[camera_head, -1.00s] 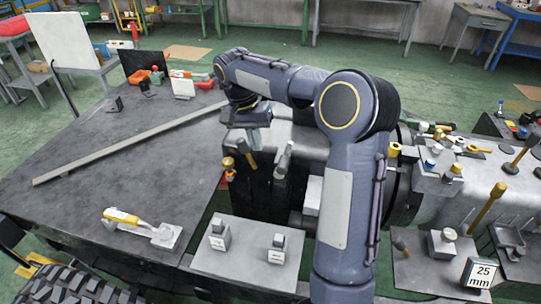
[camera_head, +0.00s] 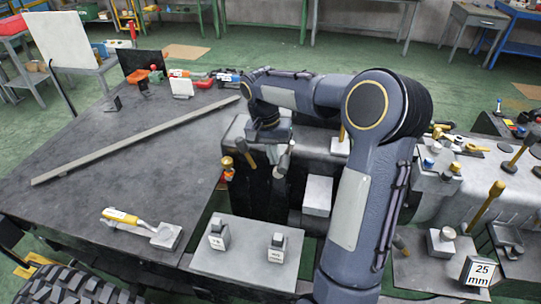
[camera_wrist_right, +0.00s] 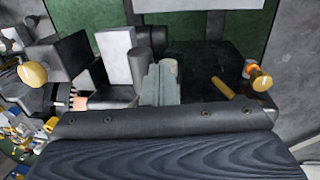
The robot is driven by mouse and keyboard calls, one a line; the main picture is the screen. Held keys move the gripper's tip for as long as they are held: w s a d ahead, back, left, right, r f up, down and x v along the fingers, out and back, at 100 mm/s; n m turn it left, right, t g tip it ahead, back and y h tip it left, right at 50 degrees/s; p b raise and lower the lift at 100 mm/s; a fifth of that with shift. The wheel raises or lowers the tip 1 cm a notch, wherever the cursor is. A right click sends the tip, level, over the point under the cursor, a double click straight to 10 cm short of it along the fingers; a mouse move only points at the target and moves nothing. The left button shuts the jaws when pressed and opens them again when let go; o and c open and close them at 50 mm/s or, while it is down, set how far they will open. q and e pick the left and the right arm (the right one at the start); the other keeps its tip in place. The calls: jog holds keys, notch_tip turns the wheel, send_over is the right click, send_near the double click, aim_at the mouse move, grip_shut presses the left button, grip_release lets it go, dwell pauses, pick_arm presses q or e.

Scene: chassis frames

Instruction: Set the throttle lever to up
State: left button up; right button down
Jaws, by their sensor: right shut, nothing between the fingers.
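Two levers stand side by side on the dark housing in the middle of the head view: a brown-yellow-handled lever (camera_head: 244,151) and a grey-topped lever (camera_head: 284,161). No readable label shows which one is the throttle lever. Both lean up in the picture. My right gripper (camera_head: 272,154) is shut and empty, pointing down between them, close to the grey-topped one; contact cannot be told. In the right wrist view its fingers (camera_wrist_right: 154,88) are together, with a pale rounded lever end (camera_wrist_right: 170,68) right beside them and the brown-yellow lever (camera_wrist_right: 224,88) apart to the right. My left gripper is out of view.
A knob with orange and yellow parts (camera_head: 228,168) stands left of the levers. A light box (camera_head: 318,195) lies right of them. A grey plate (camera_head: 240,262) with two labelled blocks is in front. A yellow lever (camera_head: 487,206) rises at the right. The left tabletop (camera_head: 110,185) is mostly clear.

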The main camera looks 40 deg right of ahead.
jog(key=shift+s+d+f, duration=0.15)
jog(key=shift+s+d, duration=0.15)
jog(key=shift+s, duration=0.1)
